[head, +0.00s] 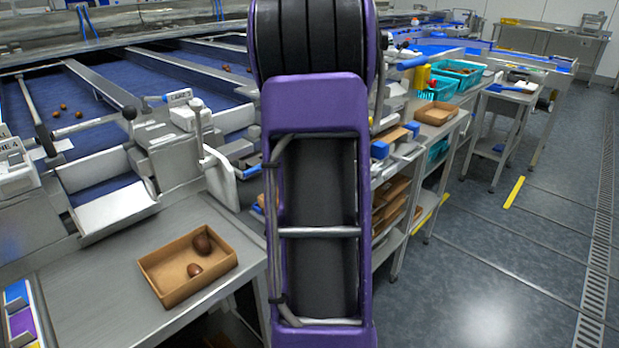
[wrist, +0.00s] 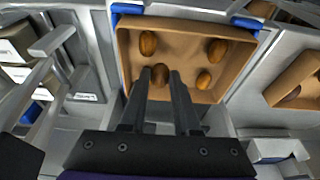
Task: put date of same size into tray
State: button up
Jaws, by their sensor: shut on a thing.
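In the wrist view my gripper (wrist: 160,72) is shut on a brown date (wrist: 160,77), which sits between the two dark fingertips. It is over the near part of a brown cardboard tray (wrist: 185,24); I cannot tell whether the held date touches the tray floor. Other dates lie apart in this tray: one at the upper left (wrist: 147,43), one at the upper right (wrist: 217,49) and a smaller-looking one at right (wrist: 203,80). In the head view a cardboard tray (head: 160,287) on the metal table holds a larger date (head: 202,244) and a smaller date (head: 194,270). My gripper is hidden there.
A second cardboard tray (wrist: 283,78) is at the right of the wrist view. Blue sorting lanes (head: 190,70) with metal dividers run behind the table. A shelf rack (head: 395,190) with boxes stands right of my purple arm. The floor at right is clear.

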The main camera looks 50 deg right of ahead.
jog(key=shift+f, duration=1.1)
dwell(0.3)
jog(key=o, duration=0.9)
jog(key=shift+c, duration=0.2)
jog(key=shift+r, duration=0.15)
jog(key=p+v, duration=0.3)
jog(key=v, duration=1.4)
jog(key=shift+r, duration=0.15)
